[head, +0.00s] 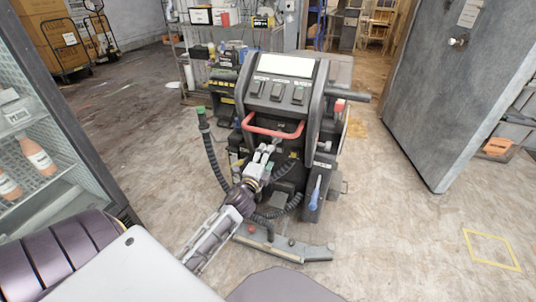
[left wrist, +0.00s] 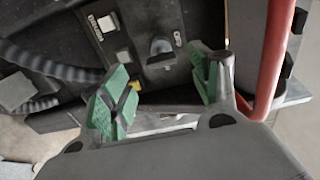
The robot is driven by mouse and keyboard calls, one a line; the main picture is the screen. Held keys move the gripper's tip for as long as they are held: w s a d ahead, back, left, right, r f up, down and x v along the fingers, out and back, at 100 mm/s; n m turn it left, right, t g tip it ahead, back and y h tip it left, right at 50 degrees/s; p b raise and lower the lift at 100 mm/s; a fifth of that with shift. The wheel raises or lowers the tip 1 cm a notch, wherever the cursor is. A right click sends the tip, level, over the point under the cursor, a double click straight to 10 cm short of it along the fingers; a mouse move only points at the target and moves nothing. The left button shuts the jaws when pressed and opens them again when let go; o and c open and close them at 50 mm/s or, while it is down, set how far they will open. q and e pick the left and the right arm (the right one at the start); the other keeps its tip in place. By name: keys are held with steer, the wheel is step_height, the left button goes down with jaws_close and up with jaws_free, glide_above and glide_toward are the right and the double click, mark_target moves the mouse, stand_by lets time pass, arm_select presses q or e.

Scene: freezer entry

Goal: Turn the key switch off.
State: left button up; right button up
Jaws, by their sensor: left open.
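A black wheeled machine (head: 283,90) with a sloped control panel and a red bar handle (head: 272,131) stands in the middle of the head view. My left gripper (head: 265,152) is at its front, just below the red handle. In the left wrist view my left gripper (left wrist: 160,88) is open, with green pads apart and nothing between them. Past the fingertips is a dark panel with a small grey rounded part (left wrist: 161,47), which looks like the key switch, beside a small key-like mark. Its turn position is too small to tell. My right gripper is not in view.
The red handle (left wrist: 275,60) runs close to the right finger in the left wrist view. A black coiled hose (head: 215,160) hangs at the machine's left. A glass-fronted cabinet (head: 60,140) stands left, and a grey door (head: 440,90) right. Floor between machine and door is clear.

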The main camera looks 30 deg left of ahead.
arm_select(q)
steer(key=shift+v, duration=2.15)
